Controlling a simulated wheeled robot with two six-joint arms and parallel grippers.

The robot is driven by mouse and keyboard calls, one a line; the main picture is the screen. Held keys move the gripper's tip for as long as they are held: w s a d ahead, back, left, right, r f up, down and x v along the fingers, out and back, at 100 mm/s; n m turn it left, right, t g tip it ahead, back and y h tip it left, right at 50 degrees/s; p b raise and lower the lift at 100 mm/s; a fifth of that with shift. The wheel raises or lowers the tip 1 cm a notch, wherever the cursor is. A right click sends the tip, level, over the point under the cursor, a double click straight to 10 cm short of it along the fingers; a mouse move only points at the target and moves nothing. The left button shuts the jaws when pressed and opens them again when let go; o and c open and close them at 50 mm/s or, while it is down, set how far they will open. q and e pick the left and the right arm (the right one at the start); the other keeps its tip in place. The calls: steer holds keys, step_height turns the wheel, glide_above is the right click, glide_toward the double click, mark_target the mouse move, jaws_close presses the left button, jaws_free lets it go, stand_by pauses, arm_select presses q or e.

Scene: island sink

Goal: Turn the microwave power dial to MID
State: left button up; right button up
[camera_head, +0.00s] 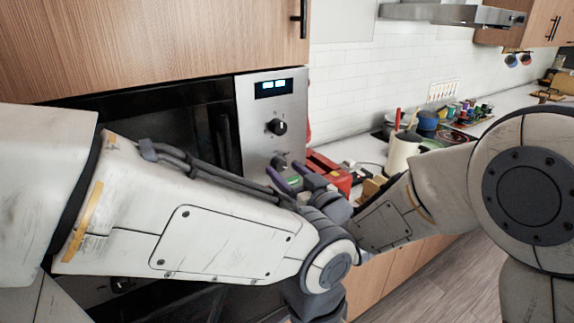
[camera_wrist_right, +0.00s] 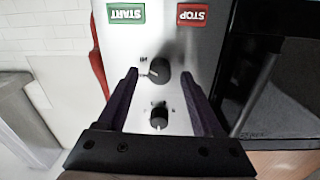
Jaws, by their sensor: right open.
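The microwave (camera_head: 210,130) has a steel control panel (camera_head: 255,120) on its right side. The panel carries an upper black dial (camera_head: 276,127) and a lower dial (camera_head: 278,162). My right gripper (camera_head: 284,168) is open at the panel's lower part. In the inverted right wrist view, its dark fingers (camera_wrist_right: 158,72) stand on either side of the lower dial (camera_wrist_right: 160,73), with gaps visible. The upper dial (camera_wrist_right: 159,117) shows nearer the gripper body. Dial markings are too small to read, so I cannot tell which one sets power. My left gripper is not identifiable.
A lit display (camera_head: 274,86) tops the panel. A green START button (camera_wrist_right: 126,14) and a red STOP button (camera_wrist_right: 192,15) lie beyond the lower dial. A red toaster-like object (camera_head: 330,172) and a cream utensil pot (camera_head: 402,152) stand on the counter at right.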

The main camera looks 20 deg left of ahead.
steer(key=shift+w+a, duration=0.15)
steer(key=shift+a, duration=0.05)
jaws_close()
steer(key=shift+f+b, duration=0.2)
steer(key=shift+b, duration=0.5)
steer(key=n+b, duration=0.9)
steer(key=b, duration=0.4)
steer(key=shift+d+f+b, duration=0.1)
steer(key=shift+b, duration=0.25)
steer(key=shift+w+r+n+b, duration=0.1)
steer(key=shift+r+n+b, duration=0.1)
steer(key=shift+n+b, duration=1.25)
